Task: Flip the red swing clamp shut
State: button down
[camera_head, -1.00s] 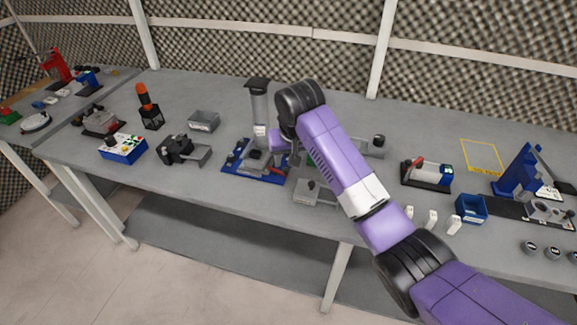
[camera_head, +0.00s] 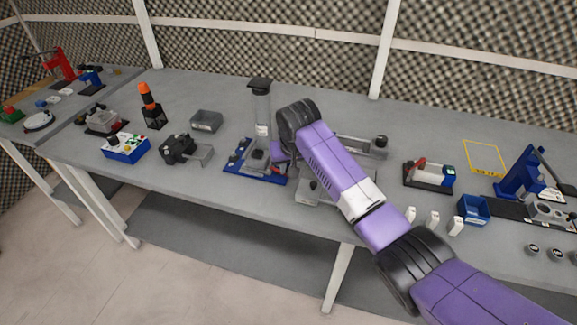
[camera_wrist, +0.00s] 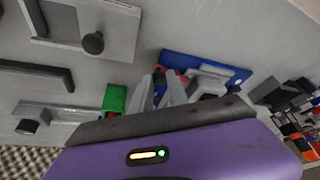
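The blue base plate (camera_head: 236,171) of a fixture with a clear upright tube (camera_head: 261,103) stands mid-table in the head view. Its blue plate (camera_wrist: 238,75) also shows in the wrist view, beyond my fingertips. A small red part (camera_wrist: 184,79), apparently the red swing clamp, lies on that plate close to the fingers, partly hidden by them. My gripper (camera_wrist: 160,80) has its two grey fingers a little apart, with no object seen held between them. I cannot tell whether a finger touches the red part. In the head view my arm hides the fingertips.
A green block (camera_wrist: 115,98) sits left of my fingers in the wrist view. Grey fixtures with black knobs (camera_wrist: 93,43) lie near it. In the head view, a grey tray (camera_head: 206,121) and a black fixture (camera_head: 178,149) stand left, and a red-handled device (camera_head: 430,175) stands right.

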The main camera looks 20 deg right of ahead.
jog(key=shift+w+d+r+n+p, duration=0.1)
jog(key=shift+w+d+n+p, duration=0.1)
jog(key=shift+n+p, duration=0.3)
jog(key=shift+w+d+n+y, duration=0.25)
jog(key=shift+n+y, duration=0.35)
jog(key=shift+n, duration=0.5)
jog(key=c, duration=1.3)
grip_release()
jog(key=v, duration=0.7)
jog(key=shift+s+r, duration=0.2)
jog(key=shift+r, duration=0.05)
